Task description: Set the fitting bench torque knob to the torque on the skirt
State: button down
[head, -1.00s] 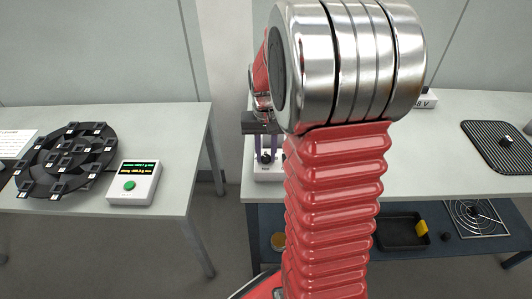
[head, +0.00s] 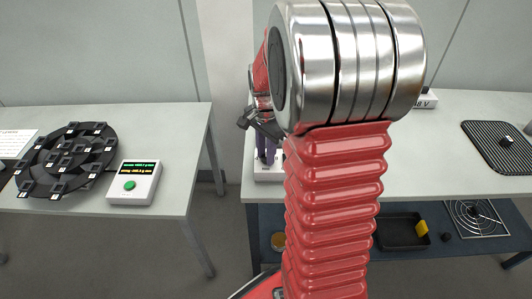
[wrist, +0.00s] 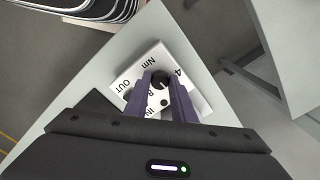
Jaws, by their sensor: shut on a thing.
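The torque knob (wrist: 160,77) is a small dark round knob on a white box (wrist: 137,72) that lies at the corner of the right bench. The box carries lettering such as "Nm", "OUT" and "IN", and a partly hidden "4". My gripper (wrist: 160,84) has purple fingers that are shut on the knob, seen from above in the wrist view. In the head view my gripper (head: 266,150) reaches down to the white box (head: 268,173), and its fingers hide the knob there. My arm covers much of the box's right side. I cannot see a skirt with a torque value.
On the left table stand a black round rack (head: 68,158) with several small parts and a white readout box (head: 135,182) with a green button. The right bench holds a black ribbed mat (head: 500,147). A black tray (head: 402,231) sits on the lower shelf.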

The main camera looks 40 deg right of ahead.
jog(key=shift+m, duration=0.5)
jog(key=c, duration=1.5)
grip_release()
notch_tip(320, 180, up, 14)
jog(key=shift+f, duration=0.1)
